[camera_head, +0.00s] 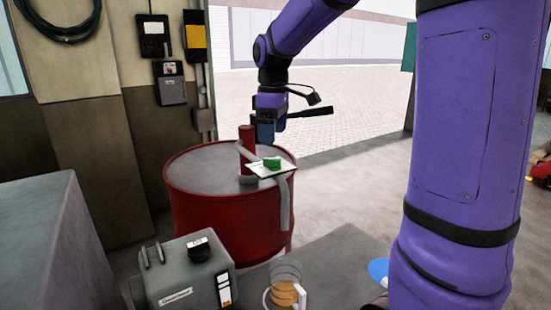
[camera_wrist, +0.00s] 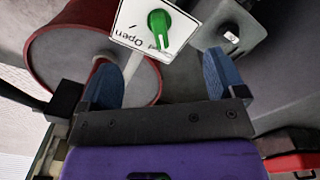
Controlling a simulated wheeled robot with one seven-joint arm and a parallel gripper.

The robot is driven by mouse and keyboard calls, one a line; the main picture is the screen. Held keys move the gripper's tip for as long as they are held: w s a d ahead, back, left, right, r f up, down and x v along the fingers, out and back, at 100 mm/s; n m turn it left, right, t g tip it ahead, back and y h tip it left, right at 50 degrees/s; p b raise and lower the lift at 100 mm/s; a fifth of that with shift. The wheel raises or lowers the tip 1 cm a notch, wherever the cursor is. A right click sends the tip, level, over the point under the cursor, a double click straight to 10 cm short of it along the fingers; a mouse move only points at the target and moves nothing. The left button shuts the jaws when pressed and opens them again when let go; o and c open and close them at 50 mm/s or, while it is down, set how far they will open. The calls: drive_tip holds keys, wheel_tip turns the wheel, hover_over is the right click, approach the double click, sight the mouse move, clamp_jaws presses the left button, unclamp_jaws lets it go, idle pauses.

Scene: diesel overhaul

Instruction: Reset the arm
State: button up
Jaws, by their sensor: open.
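My purple arm reaches over a red drum (camera_head: 220,210), and my gripper (camera_head: 266,132) hangs down near a red upright post (camera_head: 246,142). In the wrist view my gripper (camera_wrist: 158,62) has its two blue fingers spread wide with nothing held between them. Beyond the fingertips is a white plate (camera_wrist: 128,28) marked "Open", with a green knob (camera_wrist: 160,28) on it. The head view also shows the plate (camera_head: 260,173) and the knob (camera_head: 272,163), just below and apart from my gripper.
A grey box-shaped unit (camera_head: 185,275) with a black knob stands at the front left. A clear jug (camera_head: 285,285) with amber contents stands beside it. A bent grey pipe (camera_head: 284,200) runs by the plate. Wall boxes (camera_head: 172,85) hang behind left. Open floor lies to the right of the drum.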

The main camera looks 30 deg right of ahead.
idle(0.4)
drive_tip(key=s+a+m+t, duration=0.2)
drive_tip(key=s+a+m, duration=0.1)
drive_tip(key=s, duration=0.9)
drive_tip(key=s+a+r+m+t, duration=0.1)
drive_tip(key=s+a+m+t, duration=0.2)
drive_tip(key=s, duration=0.9)
drive_tip(key=shift+s+a+r+m, duration=0.15)
drive_tip(key=shift+s+m, duration=0.15)
drive_tip(key=shift+m, duration=0.7)
